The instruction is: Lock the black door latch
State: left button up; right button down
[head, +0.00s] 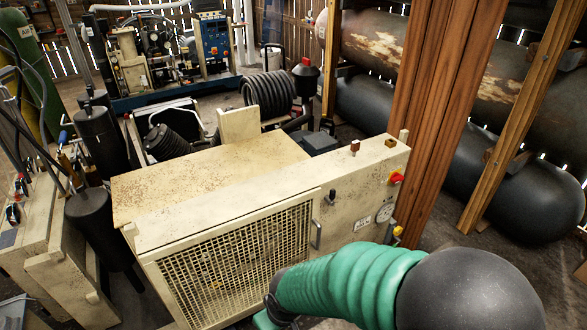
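A cream compressor cabinet (215,185) stands in front of me, with a mesh door (240,262) on its front. A small black latch-like knob (331,197) sits on the panel at the upper right of the mesh door. I cannot tell for certain that it is the door latch, or how it is turned. A grey handle (318,234) is at the door's right edge. My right arm, green with a black joint, comes in from the lower right across the door's lower right corner. Its dark wrist end (271,303) is at the bottom edge, with the fingertips not clearly visible. My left gripper is out of view.
Wooden posts (435,110) and large tanks (510,190) stand at the right. Black cylinders (92,220) and a cream unit (65,275) crowd the left. Other machinery (165,55) fills the back.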

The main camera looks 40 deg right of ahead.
aim_at(333, 192)
jog(key=z, duration=1.5)
